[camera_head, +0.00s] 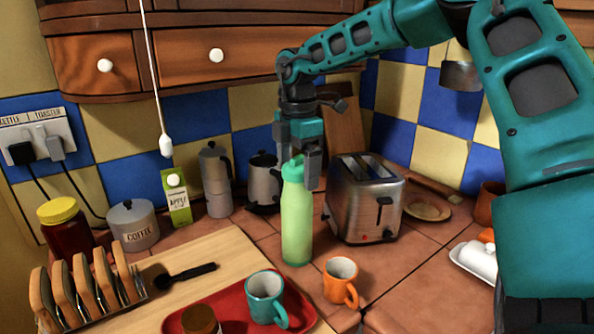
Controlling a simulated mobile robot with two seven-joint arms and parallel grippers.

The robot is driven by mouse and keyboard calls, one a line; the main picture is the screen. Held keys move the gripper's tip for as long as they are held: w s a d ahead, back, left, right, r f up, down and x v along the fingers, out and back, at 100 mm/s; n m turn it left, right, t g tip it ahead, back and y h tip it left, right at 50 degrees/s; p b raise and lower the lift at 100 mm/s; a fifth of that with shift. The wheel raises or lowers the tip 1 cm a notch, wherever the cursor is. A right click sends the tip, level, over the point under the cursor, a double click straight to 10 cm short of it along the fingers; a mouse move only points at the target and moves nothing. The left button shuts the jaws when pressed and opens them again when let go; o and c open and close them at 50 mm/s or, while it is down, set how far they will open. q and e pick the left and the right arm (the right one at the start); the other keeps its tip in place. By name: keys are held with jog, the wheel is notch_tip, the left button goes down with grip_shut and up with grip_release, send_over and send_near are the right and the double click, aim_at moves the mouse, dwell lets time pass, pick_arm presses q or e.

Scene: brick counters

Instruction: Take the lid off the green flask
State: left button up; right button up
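The green flask (297,222) stands upright on the tiled counter, left of the toaster. Its darker green lid (292,170) is at its top. My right gripper (298,165) points down at the lid, with its grey fingers at the lid's height. One finger is seen right of the lid and overlaps its edge. The other is mostly hidden behind the lid, so I cannot tell whether the fingers touch it. My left gripper is not in view.
A steel toaster (366,205) stands close right of the flask. An orange mug (340,281) and a teal mug (265,297) on a red tray (230,300) are in front. A moka pot (216,182) and kettle (263,182) stand behind left. Cupboards (200,50) hang above.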

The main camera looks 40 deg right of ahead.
jog(key=c, duration=1.1)
jog(key=shift+r, duration=0.2)
